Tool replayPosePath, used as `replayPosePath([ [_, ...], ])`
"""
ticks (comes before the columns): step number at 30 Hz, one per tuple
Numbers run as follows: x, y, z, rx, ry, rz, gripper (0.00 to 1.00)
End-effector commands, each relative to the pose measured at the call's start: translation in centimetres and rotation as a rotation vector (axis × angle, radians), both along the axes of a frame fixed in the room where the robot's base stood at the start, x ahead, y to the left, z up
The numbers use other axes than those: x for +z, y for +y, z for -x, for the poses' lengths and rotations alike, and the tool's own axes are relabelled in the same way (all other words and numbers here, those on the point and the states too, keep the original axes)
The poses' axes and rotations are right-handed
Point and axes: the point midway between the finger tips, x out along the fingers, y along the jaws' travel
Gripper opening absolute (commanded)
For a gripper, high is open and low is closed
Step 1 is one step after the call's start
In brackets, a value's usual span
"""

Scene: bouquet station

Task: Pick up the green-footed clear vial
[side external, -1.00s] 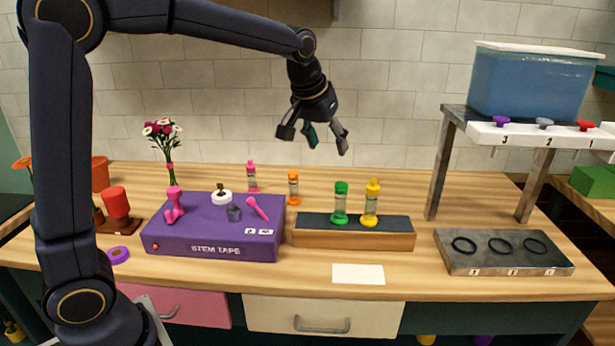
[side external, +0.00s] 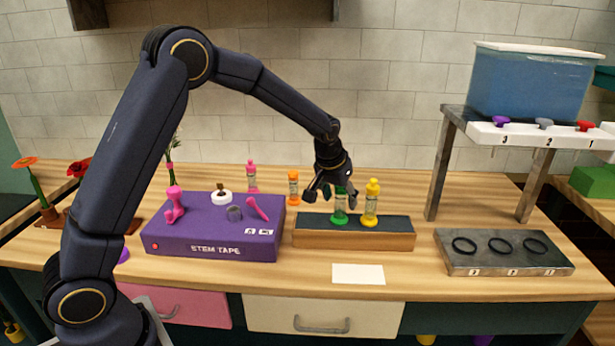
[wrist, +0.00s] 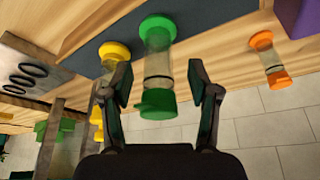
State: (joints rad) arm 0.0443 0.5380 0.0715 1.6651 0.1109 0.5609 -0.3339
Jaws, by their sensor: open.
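The green-footed clear vial (side external: 340,213) stands upright on the dark top of a wooden block (side external: 354,240). It has a green foot, a clear body and a green cap. In the wrist view the vial (wrist: 157,66) lies between the two fingers of my gripper (wrist: 163,88), with a gap on each side. My gripper (side external: 333,192) is open and lowered around the vial's upper part, and partly hides its cap in the side view. The yellow-footed vial (side external: 371,204) stands close to its right, near one finger in the wrist view.
An orange vial (side external: 293,187) and a pink vial (side external: 252,178) stand behind. The purple stem tape box (side external: 213,239) is at left, holding small tools. A white card (side external: 358,274) lies in front. At right are a ring plate (side external: 504,253) and a water tank (side external: 529,84) on a stand.

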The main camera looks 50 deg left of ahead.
Motion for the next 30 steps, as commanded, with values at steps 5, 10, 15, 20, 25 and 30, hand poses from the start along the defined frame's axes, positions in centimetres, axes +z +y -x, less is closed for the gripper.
replayPosePath([
  [5, -2.6, 0.1, -0.9, 0.000, 0.003, 0.000, 0.60],
  [10, -3.1, 0.2, -1.2, 0.000, -0.001, 0.000, 0.60],
  [15, -3.1, 0.2, -1.2, 0.000, 0.000, 0.000, 0.57],
  [20, -3.1, 0.2, -1.2, 0.000, 0.000, 0.000, 0.41],
  [25, -3.1, 0.2, -1.2, 0.000, 0.000, 0.000, 0.23],
  [30, -3.1, 0.2, -1.2, 0.001, 0.000, 0.000, 0.05],
])
